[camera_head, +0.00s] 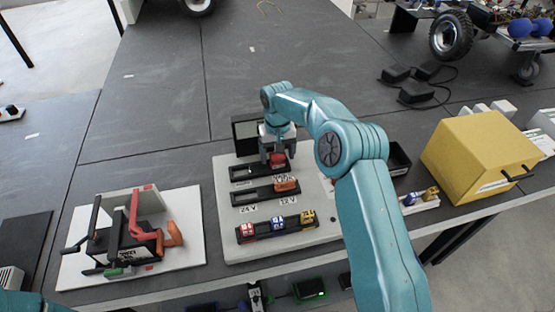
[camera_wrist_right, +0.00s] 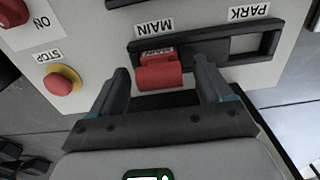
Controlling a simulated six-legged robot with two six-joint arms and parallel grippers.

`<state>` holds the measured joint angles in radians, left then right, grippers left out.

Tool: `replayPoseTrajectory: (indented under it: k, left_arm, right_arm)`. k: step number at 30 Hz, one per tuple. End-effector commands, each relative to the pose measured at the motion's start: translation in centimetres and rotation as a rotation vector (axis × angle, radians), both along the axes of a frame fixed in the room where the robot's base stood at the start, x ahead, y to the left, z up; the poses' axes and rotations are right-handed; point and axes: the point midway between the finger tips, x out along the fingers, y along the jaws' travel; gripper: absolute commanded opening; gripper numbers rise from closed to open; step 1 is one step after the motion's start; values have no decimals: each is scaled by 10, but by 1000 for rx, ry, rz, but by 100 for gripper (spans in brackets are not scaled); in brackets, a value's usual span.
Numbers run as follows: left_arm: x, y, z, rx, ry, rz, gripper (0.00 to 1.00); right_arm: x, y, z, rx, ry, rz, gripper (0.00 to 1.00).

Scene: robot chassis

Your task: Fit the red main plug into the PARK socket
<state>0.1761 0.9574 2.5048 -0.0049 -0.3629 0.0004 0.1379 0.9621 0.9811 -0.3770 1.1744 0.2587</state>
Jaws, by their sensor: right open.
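The red main plug (camera_wrist_right: 160,72) sits at the MAIN end of a dark slotted holder; it also shows in the head view (camera_head: 278,159). The PARK socket (camera_wrist_right: 246,45) is the other end of the same holder, empty, with its label upside down in the wrist view. In the head view the PARK end (camera_head: 242,172) is left of the plug. My right gripper (camera_wrist_right: 162,78) is open, with one finger on each side of the red plug and visible gaps between. In the head view the right gripper (camera_head: 274,150) is over the plug. My left gripper is not in view.
The white panel (camera_head: 240,215) also carries an orange plug (camera_head: 286,184) and a lower row of coloured plugs (camera_head: 277,227). A lever fixture (camera_head: 130,235) stands left, a yellow box (camera_head: 480,155) right.

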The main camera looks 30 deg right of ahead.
Motion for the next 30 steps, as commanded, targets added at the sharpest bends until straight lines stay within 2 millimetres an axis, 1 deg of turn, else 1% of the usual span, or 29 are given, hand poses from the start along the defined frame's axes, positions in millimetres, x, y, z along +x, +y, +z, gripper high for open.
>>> replayPoseTrajectory:
  k: [5, 6, 8, 9, 11, 19, 23, 26, 30]
  left_arm:
    - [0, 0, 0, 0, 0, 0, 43]
    - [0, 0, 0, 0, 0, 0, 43]
    - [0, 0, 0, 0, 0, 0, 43]
    - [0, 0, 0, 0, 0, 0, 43]
    - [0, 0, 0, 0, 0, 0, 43]
    - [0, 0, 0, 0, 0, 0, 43]
    - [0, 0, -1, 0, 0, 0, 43]
    - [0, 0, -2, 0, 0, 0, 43]
    - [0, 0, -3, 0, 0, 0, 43]
  right_arm:
    - [0, 0, -1, 0, 0, 0, 79]
    - [0, 0, -1, 0, 0, 0, 72]
    - [0, 0, -1, 0, 0, 0, 53]
    - [0, 0, -1, 0, 0, 0, 40]
    - [0, 0, -1, 0, 0, 0, 21]
    - [0, 0, 0, 0, 0, 0, 21]
    - [0, 0, 5, -1, -2, 0, 21]
    - [0, 0, 16, -1, -2, 0, 21]
    - [1, 0, 41, 0, -4, 1, 21]
